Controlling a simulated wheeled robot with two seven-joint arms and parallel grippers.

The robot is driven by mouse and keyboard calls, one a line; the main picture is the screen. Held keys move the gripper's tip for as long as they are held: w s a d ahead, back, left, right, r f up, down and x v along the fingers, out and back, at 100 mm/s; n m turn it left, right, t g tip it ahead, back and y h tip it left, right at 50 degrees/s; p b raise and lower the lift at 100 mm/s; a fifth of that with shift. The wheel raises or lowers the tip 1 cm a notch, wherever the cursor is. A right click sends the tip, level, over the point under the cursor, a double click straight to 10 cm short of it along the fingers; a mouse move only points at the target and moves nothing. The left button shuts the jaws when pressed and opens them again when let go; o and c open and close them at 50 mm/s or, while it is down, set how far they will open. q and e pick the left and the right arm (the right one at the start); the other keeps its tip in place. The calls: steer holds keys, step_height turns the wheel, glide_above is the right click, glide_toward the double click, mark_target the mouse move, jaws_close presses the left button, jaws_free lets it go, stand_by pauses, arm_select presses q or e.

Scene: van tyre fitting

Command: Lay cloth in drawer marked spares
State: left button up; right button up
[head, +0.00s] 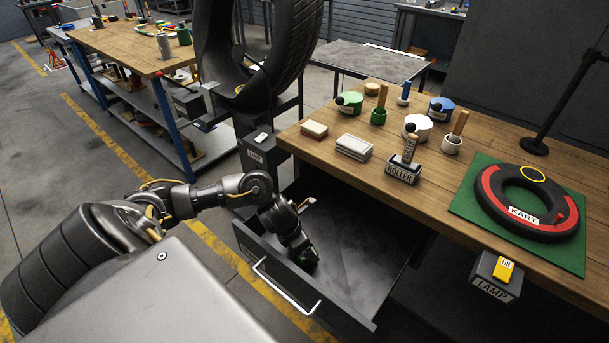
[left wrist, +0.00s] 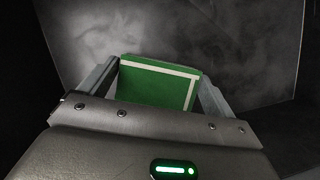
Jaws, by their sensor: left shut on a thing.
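The drawer (head: 375,262) under the bench is pulled open, with a silver bar handle on its front. The label (head: 247,252) on its front is partly hidden and I cannot read it. My left gripper (head: 308,257) reaches down inside the drawer, near its left side. In the left wrist view the gripper (left wrist: 158,76) is shut on the cloth (left wrist: 155,86), a flat green piece with a white border line. The drawer's dark grey inside lies beyond it; I cannot tell whether the cloth touches the floor. My right gripper is not in view.
A lamp switch box (head: 494,278) hangs at the bench's front edge. The rest of the drawer looks empty.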

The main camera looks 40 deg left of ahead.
arm_select(q)
steer(key=shift+f, duration=0.65)
steer(key=o, duration=0.7)
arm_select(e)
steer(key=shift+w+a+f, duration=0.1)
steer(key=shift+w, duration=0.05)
arm_select(q)
steer(key=shift+r, duration=0.15)
steer(key=p+v, duration=0.2)
steer(key=v, duration=0.9)
steer(key=shift+s+a+r+p, duration=0.1)
steer(key=shift+s+r+p, duration=0.1)
steer(key=shift+r+p, duration=0.15)
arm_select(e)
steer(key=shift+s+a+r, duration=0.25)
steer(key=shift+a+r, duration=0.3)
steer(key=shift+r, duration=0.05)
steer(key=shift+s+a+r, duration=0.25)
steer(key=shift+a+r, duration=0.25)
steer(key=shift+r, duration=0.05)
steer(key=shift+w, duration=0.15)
arm_select(q)
steer(key=shift+r, duration=0.1)
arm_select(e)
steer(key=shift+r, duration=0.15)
